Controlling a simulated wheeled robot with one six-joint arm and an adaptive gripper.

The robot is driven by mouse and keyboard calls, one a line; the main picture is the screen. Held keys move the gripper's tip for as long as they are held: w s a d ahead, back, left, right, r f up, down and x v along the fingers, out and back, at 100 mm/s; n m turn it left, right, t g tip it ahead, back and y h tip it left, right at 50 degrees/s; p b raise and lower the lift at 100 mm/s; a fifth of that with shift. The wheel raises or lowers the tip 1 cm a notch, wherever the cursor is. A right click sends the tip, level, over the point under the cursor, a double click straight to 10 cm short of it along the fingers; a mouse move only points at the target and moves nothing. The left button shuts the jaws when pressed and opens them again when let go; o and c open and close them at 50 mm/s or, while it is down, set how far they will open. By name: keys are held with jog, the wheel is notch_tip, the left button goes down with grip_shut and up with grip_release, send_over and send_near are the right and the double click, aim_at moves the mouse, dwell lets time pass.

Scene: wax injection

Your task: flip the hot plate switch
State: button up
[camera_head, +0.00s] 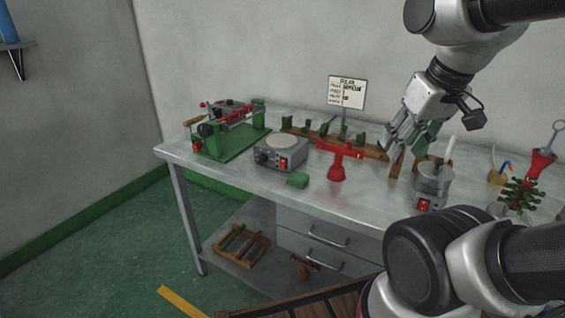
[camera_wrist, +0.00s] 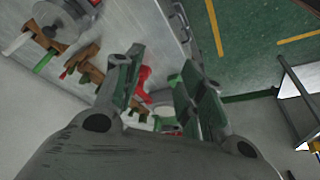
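The hot plate (camera_head: 280,152) is a grey box with a pale round top. It stands on the metal table, left of centre. A red switch (camera_head: 283,164) sits on its front face; I cannot tell which way it is tipped. My gripper (camera_head: 400,142) is above the back of the table, to the right of the hot plate and well apart from it. In the wrist view its two fingers (camera_wrist: 158,80) are spread with nothing held between them. A pale patch between the fingers may be the hot plate, but it is mostly hidden.
A wooden rack (camera_head: 330,138) with green pieces runs behind. A green-based machine (camera_head: 230,132) is at left.

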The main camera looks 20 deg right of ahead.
dwell(0.3)
grip_shut()
dwell(1.2)
